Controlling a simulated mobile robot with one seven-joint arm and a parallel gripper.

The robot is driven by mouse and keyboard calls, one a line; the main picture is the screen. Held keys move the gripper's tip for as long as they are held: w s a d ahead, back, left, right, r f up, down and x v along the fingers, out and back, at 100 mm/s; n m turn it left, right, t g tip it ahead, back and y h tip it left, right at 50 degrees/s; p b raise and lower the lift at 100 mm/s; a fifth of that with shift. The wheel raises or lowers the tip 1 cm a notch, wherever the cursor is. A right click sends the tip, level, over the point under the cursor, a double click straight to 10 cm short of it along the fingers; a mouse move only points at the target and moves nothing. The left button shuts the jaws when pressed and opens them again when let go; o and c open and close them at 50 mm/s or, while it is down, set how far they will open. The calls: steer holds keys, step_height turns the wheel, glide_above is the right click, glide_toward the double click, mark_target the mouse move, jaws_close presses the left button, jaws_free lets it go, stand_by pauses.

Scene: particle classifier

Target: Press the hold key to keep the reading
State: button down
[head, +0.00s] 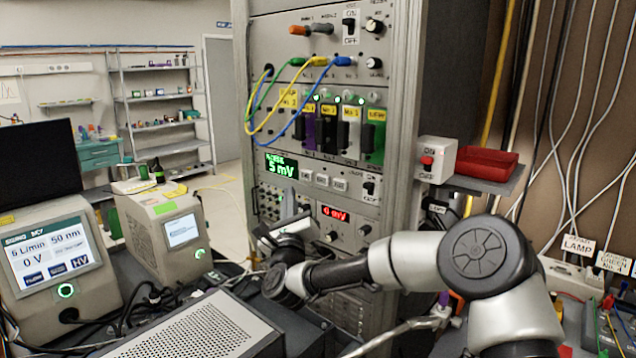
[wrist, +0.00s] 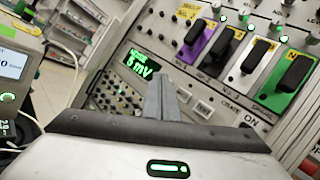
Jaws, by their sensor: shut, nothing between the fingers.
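A green-lit display (head: 282,166) reading 5 mV sits on the rack's middle panel, and it also shows in the wrist view (wrist: 141,65). A row of small pale keys (head: 322,180) lies right of it; two keys (wrist: 203,108) show in the wrist view. Their lettering is too small to read, so I cannot tell which is the hold key. My gripper (head: 290,204) is shut and empty, in front of the panel below the display. In the wrist view its fingertips (wrist: 161,80) overlap the panel between display and keys and may hide a key. Contact cannot be told.
Coloured modules with black handles (head: 343,133) sit above the display, with looped cables (head: 290,95) over them. A red-lit display (head: 334,213) is below. Instruments (head: 165,230) stand at left.

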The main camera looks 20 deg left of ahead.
mark_target(323, 179)
stand_by(0.3)
steer(key=w+d, duration=0.3)
steer(key=w, duration=0.5)
steer(key=shift+d+p, duration=0.2)
steer(key=shift+p, duration=0.1)
steer(key=shift+w+d+f+b, duration=0.1)
steer(key=shift+w+b, duration=0.15)
steer(key=shift+b, duration=0.35)
stand_by(1.5)
steer(key=shift+w, duration=0.15)
